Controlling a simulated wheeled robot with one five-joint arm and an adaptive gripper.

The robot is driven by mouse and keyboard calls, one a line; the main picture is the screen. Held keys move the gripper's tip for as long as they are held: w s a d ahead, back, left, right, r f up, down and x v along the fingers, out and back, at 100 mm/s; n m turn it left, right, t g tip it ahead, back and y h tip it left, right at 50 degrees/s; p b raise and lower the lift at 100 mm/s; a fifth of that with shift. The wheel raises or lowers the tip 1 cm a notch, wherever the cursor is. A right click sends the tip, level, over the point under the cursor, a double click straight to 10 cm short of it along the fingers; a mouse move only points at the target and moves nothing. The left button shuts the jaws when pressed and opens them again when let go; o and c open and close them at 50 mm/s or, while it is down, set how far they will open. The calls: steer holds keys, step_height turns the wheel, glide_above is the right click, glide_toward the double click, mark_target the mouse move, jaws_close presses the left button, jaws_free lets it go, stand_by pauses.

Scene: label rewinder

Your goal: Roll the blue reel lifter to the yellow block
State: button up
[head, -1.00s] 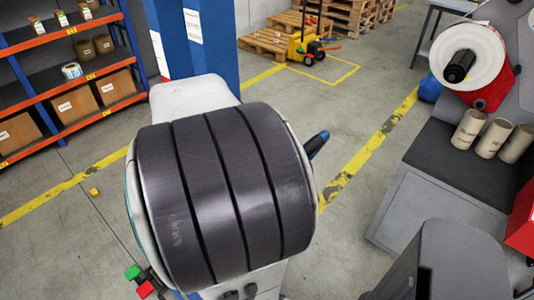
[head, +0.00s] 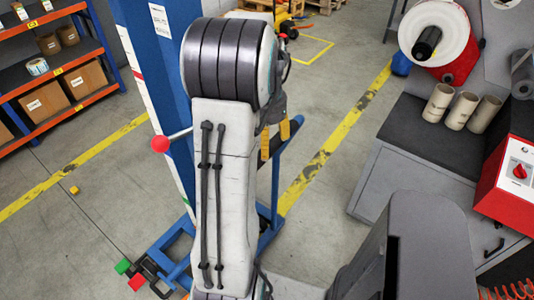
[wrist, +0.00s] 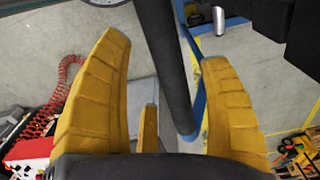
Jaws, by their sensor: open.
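The blue reel lifter (head: 149,75) stands upright in front of me in the head view, its tall mast left of my arm and its low blue base (head: 172,250) on the floor. My arm hides part of it. A red ball knob (head: 160,145) sticks out beside the mast. The small yellow block (head: 75,190) lies on the floor to the left, apart from the lifter. My gripper (head: 275,141) has its yellow fingers pointing down near the lifter's right side. In the wrist view, my gripper (wrist: 167,52) is open, with a dark bar (wrist: 165,65) between its fingers; contact is unclear.
A shelf with boxes (head: 45,100) stands at the far left. A grey machine bench (head: 405,180) with cardboard tubes and a white reel (head: 440,35) is on the right. Green (head: 122,266) and red (head: 137,281) pieces sit by the lifter's base. Open floor surrounds the yellow block.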

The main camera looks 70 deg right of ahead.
steer(key=shift+f, duration=2.75)
steer(key=shift+w, duration=0.1)
steer(key=c, duration=1.3)
